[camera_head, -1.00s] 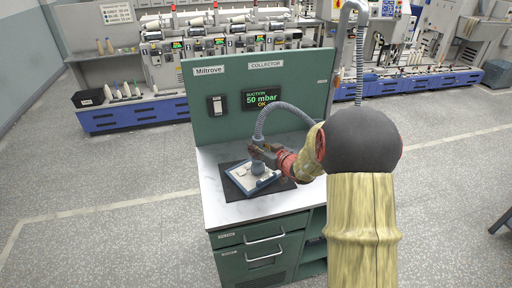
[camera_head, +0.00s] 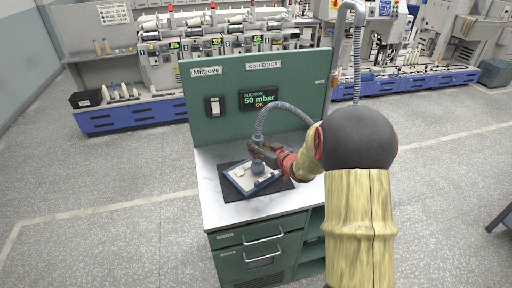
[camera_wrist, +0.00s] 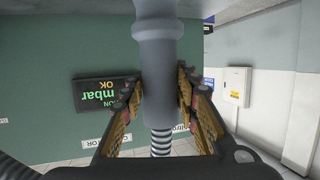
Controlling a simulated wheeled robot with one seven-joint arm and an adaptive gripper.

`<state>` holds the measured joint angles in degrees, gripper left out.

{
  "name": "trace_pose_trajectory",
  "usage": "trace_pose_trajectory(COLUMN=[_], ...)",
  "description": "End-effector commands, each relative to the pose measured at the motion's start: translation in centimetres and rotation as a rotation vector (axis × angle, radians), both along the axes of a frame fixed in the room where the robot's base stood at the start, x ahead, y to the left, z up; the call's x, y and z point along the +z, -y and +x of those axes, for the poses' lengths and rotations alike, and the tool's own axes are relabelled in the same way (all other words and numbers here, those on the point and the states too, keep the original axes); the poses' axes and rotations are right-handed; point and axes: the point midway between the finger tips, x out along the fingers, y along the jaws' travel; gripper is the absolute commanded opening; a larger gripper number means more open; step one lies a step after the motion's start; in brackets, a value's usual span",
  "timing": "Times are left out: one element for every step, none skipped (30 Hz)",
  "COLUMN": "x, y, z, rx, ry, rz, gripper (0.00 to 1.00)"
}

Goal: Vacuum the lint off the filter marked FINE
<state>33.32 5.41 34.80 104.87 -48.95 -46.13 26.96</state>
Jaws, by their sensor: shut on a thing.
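My gripper (camera_head: 259,150) is shut on the grey-blue vacuum nozzle (camera_head: 258,168), with one finger on each side. In the wrist view the nozzle (camera_wrist: 157,58) runs upright between my gripper's fingers (camera_wrist: 158,92). The ribbed suction hose (camera_head: 262,122) arches up from it. The nozzle's wide foot is over a pale panel with a blue-grey frame, apparently the filter (camera_head: 245,188). I cannot tell whether it touches. A pale lint-like patch (camera_head: 240,172) shows left of the nozzle. No FINE marking is readable.
The filter lies on a dark mat (camera_head: 230,195) on a white marbled worktop (camera_head: 211,200). A green back panel (camera_head: 215,125) carries a switch (camera_head: 215,106) and a display (camera_head: 259,98) reading suction 50 mbar OK. The worktop's front left is clear.

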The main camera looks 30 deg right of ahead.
Motion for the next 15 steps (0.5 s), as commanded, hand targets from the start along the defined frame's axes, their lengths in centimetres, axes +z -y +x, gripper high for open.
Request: trace_pose_trajectory(x=[0.2, 0.2, 0.2, 0.2, 0.2, 0.2, 0.2, 0.2, 0.2, 0.2, 0.2, 0.2, 0.2, 0.1, 0.2], y=[0.4, 0.6, 0.9, 1.1, 1.2, 1.5, 1.7, 1.9, 2.1, 2.3, 2.5, 2.7, 2.9, 3.1, 3.3], z=[0.1, 0.1, 0.1, 0.1, 0.1, 0.2, 0.2, 0.3, 0.3, 0.3, 0.4, 0.4, 0.4, 0.4, 0.4], rx=[-0.001, -0.002, -0.002, -0.002, -0.001, -0.001, -0.001, -0.001, -0.001, -0.001, -0.001, -0.001, -0.001, -0.001, -0.001], ry=[0.001, 0.001, 0.002, 0.002, 0.001, 0.001, 0.001, 0.002, 0.002, 0.002, 0.002, 0.002, 0.001, 0.001, 0.001], rz=[0.000, 0.000, 0.000, 0.000, 0.001, 0.001, 0.000, 0.000, 0.000, 0.000, 0.000, 0.000, 0.000, 0.000, 0.000], gripper=[0.00, 0.00, 0.00, 0.00, 0.00, 0.00, 0.00, 0.00, 0.00, 0.00, 0.00, 0.00, 0.00, 0.00, 0.00])
